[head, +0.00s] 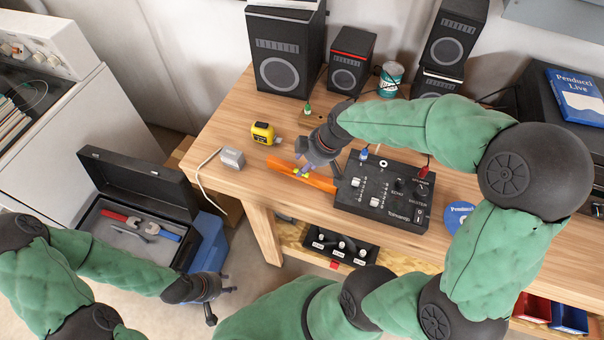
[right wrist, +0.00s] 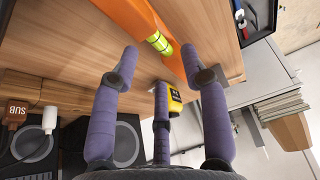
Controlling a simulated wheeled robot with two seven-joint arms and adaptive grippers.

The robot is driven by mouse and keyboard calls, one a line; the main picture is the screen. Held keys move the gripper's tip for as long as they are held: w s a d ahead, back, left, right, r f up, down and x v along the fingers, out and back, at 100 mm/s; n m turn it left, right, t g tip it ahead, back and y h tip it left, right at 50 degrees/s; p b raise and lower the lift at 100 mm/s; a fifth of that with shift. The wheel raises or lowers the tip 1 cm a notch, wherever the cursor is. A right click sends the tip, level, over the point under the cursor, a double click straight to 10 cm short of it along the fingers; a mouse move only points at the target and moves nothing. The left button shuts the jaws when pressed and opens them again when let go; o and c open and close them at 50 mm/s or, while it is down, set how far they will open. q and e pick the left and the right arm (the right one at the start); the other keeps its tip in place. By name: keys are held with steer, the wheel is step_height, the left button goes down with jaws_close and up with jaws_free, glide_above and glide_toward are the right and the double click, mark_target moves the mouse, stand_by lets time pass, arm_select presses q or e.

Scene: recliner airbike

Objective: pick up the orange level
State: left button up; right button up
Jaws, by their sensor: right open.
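The orange level (head: 281,167) lies on the wooden table, left of the black mixer. My right gripper (head: 304,172) is over it and hides part of its middle. In the right wrist view the level (right wrist: 124,13) crosses the top, with its yellow-green vial (right wrist: 159,42) showing. The right gripper (right wrist: 165,68) is open, its purple fingers spread, with the level beyond and partly between the fingertips. I cannot tell whether they touch it. My left gripper (head: 222,299) is low at the left, away from the table, fingers apart and empty.
The black mixer (head: 382,190) sits close to the level's right end. A yellow tape measure (head: 263,133) and a grey box (head: 232,158) are to its left. Speakers (head: 285,50) stand at the back. An open toolbox (head: 130,235) is on the floor at left.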

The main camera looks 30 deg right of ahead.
mark_target(300, 167)
steer(key=b+x, duration=0.1)
steer(key=x, duration=0.4)
steer(key=shift+w+d, duration=0.1)
steer(key=shift+w, duration=0.1)
jaws_close()
steer(key=shift+r, duration=0.1)
